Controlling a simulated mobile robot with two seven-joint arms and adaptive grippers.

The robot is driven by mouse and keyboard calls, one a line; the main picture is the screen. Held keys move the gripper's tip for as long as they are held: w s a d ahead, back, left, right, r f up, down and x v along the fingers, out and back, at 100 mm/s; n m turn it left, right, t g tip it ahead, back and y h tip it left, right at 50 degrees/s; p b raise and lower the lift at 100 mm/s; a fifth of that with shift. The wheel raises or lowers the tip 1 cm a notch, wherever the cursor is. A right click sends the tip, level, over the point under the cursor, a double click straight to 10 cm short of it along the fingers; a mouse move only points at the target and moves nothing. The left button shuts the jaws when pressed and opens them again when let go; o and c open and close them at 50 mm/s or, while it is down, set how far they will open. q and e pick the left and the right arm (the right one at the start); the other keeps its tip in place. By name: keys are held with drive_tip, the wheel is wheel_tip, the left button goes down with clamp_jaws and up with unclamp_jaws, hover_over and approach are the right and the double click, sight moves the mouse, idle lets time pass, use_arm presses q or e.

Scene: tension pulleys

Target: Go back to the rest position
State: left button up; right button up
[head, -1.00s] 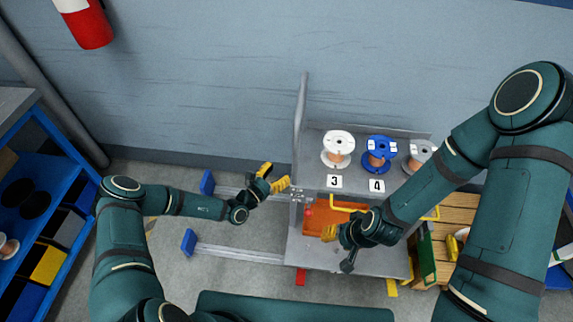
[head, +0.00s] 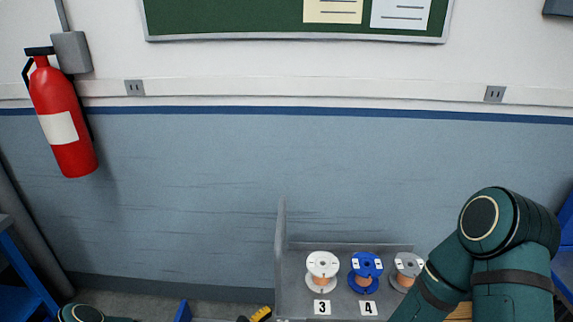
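Only the yellow and black tip of my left gripper (head: 258,315) shows at the bottom edge, left of the grey workstation (head: 292,262). The rest of it is cut off, so its opening is hidden. My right arm comes in at the lower right, but its gripper is below the picture. A white spool (head: 322,271), a blue spool (head: 365,272) and a grey spool (head: 407,270) stand in a row on the workstation, above labels 3 and 4. My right arm is close in front of the grey spool.
A red fire extinguisher (head: 62,118) hangs on the wall at the left. A green board (head: 250,20) is on the wall above. Blue shelving (head: 25,270) stands at the lower left. The wall area between is clear.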

use_arm(q)
drive_tip(key=s+d+f+m+g+y+b, duration=0.15)
drive_tip(key=s+m+g+y, duration=0.25)
drive_tip(key=s+m+g, duration=1.05)
drive_tip(key=s+a+r+m+t+y, duration=0.3)
drive_tip(key=a+m+t+y, duration=0.3)
drive_tip(key=a+m+t, duration=0.1)
drive_tip(key=shift+s+a+r+b, duration=0.15)
drive_tip(key=shift+r+b, duration=0.15)
drive_tip(key=shift+b, duration=0.15)
use_arm(e)
drive_tip(key=f, duration=0.2)
drive_tip(key=shift+s+f, duration=0.3)
drive_tip(key=shift+f, duration=0.05)
use_arm(q)
drive_tip(key=shift+m, duration=0.25)
use_arm(e)
drive_tip(key=shift+o, duration=0.2)
